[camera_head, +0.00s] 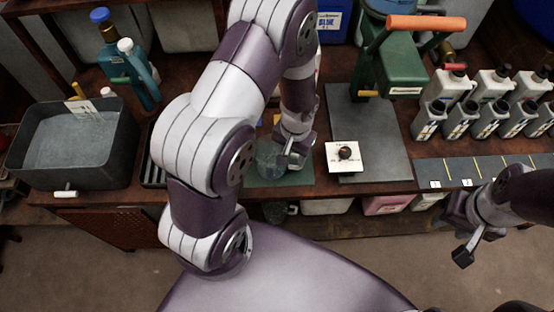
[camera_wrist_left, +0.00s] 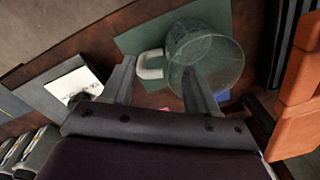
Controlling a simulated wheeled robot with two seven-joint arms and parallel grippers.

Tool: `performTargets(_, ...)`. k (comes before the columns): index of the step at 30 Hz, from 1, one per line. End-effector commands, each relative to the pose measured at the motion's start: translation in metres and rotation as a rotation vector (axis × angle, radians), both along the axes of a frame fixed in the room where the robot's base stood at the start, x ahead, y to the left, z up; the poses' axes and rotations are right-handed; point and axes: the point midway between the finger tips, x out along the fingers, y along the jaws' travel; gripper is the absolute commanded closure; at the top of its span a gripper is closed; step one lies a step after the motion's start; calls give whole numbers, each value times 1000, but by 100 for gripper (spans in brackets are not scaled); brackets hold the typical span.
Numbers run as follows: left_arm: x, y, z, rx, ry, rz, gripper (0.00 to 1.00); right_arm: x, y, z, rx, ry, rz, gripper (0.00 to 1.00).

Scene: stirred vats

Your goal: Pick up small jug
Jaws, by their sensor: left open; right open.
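The small jug (camera_head: 267,162) is clear and stands on a green mat (camera_head: 285,178) near the bench's front edge. In the left wrist view the jug (camera_wrist_left: 212,50) shows its round rim and its pale handle (camera_wrist_left: 150,65) pointing left. My left gripper (camera_head: 291,160) is open beside the jug, at its right in the head view. In the left wrist view my left gripper (camera_wrist_left: 160,85) has one finger on each side of the handle. The right-hand finger overlaps the jug's wall; I cannot tell whether they touch. My right gripper (camera_head: 462,238) is open and empty, off the bench front.
A grey vat (camera_head: 75,150) stands at the left. A white panel with a dark button (camera_head: 345,155) lies right of the mat. A green press with an orange handle (camera_head: 400,65) stands behind it. Several small bottles (camera_head: 490,120) stand at the right.

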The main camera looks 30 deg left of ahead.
Motion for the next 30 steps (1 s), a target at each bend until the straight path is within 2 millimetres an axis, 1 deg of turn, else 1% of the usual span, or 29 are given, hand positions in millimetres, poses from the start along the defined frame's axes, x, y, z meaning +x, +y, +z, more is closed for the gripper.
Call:
performTargets(1,1,1,-10,0,4,0,41,0,0,0,0,0,0,57)
performTargets(4,1,1,-23,-1,2,-1,41,0,0,-2,0,0,0,57)
performTargets(6,1,1,-26,-1,-1,0,41,0,0,-2,0,0,0,57)
performTargets(11,1,1,-26,-1,-2,0,41,0,0,-1,0,0,0,57)
performTargets(12,1,1,-26,-1,-2,0,47,0,0,-1,0,0,0,57)
performTargets(13,1,1,-26,-1,-1,0,57,0,0,-1,0,0,0,57)
performTargets(14,1,1,-26,-1,-1,0,67,0,0,-1,0,0,0,57)
performTargets(15,1,1,-26,-1,-1,0,80,0,0,-1,0,0,0,57)
performTargets(17,1,1,-26,-1,-1,0,99,0,0,-2,0,0,0,57)
performTargets(30,1,1,-26,-1,0,-1,100,0,0,-2,0,0,0,57)
